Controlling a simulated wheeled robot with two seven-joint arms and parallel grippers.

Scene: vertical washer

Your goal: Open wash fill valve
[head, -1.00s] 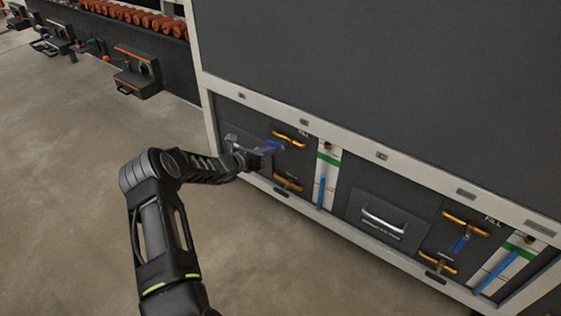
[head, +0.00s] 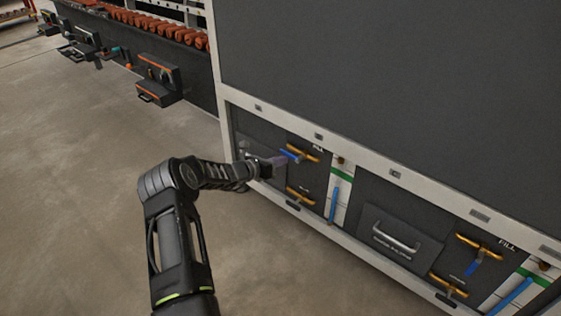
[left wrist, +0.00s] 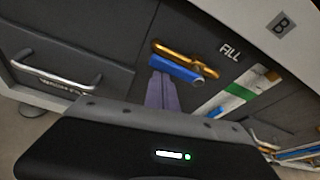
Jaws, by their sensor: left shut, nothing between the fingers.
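The left panel's fill valve has a gold pipe (head: 303,151) and a blue handle (head: 291,155), just left of the FILL label. In the left wrist view, the blue handle (left wrist: 177,69) lies nearly along the gold pipe (left wrist: 186,56). My left gripper (head: 279,164) is at the left panel, just below and left of the blue handle. Its purplish fingers (left wrist: 160,92) are shut with nothing between them, their tips close under the handle. I cannot tell whether they touch it. My right gripper is not in view.
A second gold pipe (head: 300,196) sits lower on the left panel. A drawer with a silver handle (head: 396,239) and another fill valve with a hanging blue handle (head: 474,266) are to the right. Toolboxes (head: 157,80) stand at the far left.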

